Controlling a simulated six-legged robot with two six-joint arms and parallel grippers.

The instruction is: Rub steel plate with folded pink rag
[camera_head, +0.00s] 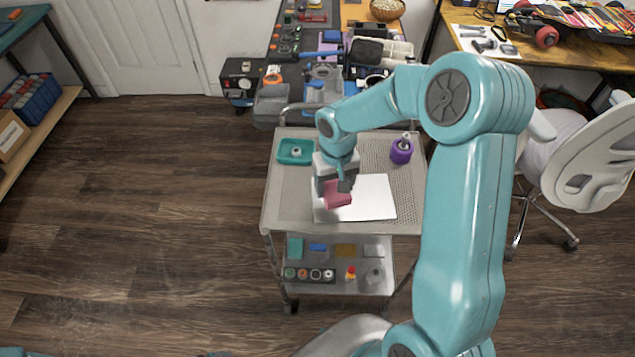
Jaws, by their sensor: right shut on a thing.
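The folded pink rag (337,196) is held in my right gripper (341,184), which is shut on it. The rag is over the left part of the steel plate (371,202), a pale flat sheet lying on the cart top. I cannot tell whether the rag touches the plate. My right gripper and the rag hide part of the plate's left side. My left gripper is not in view.
The plate lies on a grey cart (288,202). A teal tray (296,151) sits at the cart's back left, and a purple bottle (401,151) at its back right. Several small items are on the lower shelf. A white chair (588,165) stands to the right. Floor on the left is clear.

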